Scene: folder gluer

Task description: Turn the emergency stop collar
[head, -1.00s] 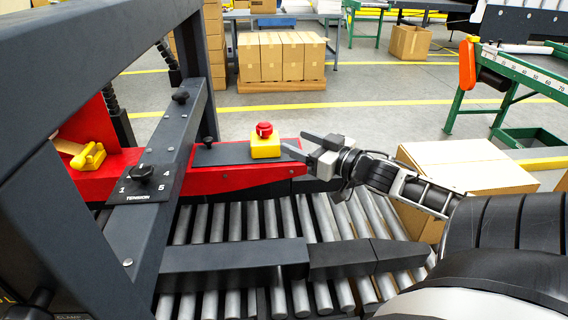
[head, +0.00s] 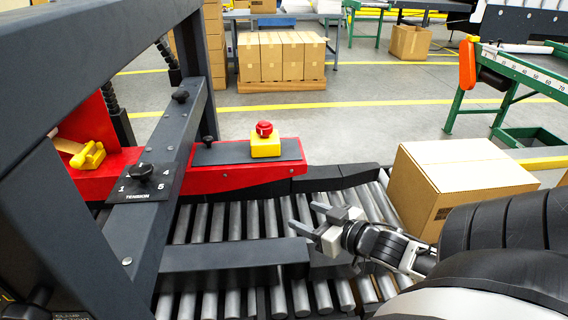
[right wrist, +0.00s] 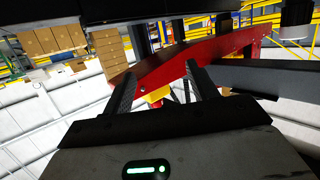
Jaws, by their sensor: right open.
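The emergency stop is a red button (head: 264,128) on a yellow box (head: 265,147), fixed on the dark top plate of the red machine beam (head: 240,176). The red collar is small in the head view and its turn position cannot be told. My right gripper (head: 301,217) is open and empty over the rollers, below and to the right of the yellow box and apart from it. In the right wrist view, the yellow box (right wrist: 157,95) shows partly between the two fingers (right wrist: 160,92), behind the red beam. My left gripper is not in view.
A cardboard box (head: 462,180) stands at the right of the roller conveyor (head: 228,222). A dark rail (head: 235,256) crosses the rollers. A dark frame post with a tension knob (head: 141,173) stands left. A yellow clamp handle (head: 88,156) sits beyond it.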

